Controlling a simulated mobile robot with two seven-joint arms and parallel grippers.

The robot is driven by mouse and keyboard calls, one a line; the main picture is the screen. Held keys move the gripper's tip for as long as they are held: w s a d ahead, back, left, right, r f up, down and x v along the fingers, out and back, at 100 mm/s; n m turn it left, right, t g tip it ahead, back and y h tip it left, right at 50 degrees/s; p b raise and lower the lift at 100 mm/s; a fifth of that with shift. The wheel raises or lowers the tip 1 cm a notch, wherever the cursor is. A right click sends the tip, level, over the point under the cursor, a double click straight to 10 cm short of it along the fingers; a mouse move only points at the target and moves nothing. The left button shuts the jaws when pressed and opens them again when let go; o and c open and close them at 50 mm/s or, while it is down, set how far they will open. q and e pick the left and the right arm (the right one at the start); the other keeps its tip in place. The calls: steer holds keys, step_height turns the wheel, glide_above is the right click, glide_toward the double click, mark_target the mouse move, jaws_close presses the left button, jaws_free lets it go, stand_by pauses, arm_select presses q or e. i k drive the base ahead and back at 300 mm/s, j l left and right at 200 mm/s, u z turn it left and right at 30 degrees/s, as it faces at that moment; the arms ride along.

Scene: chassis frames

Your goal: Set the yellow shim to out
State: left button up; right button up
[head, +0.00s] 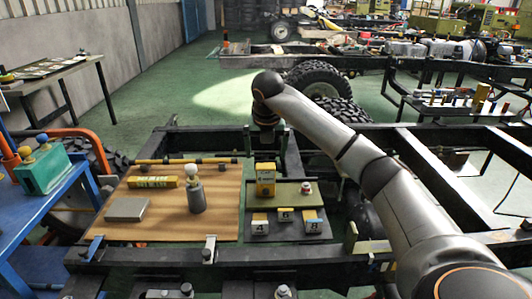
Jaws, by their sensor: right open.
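A flat yellow bar (153,182) with dark lettering lies on the wooden board (165,228), left of centre. A yellow upright block (265,188) with a pale label stands on the green-grey panel to the right. I cannot tell for certain which of these is the shim. My right arm reaches in from the right, and its wrist bends down. The dark right gripper (266,130) hangs beyond the yellow block, apart from the flat bar. Its fingers are small and dark, and I see nothing held. My left gripper is out of view.
A grey cylinder with a white ball (195,193) and a flat grey block (127,209) stand on the board. A blue bench (45,205) is at left.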

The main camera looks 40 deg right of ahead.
mark_target(284, 214)
steer(key=z, duration=1.5)
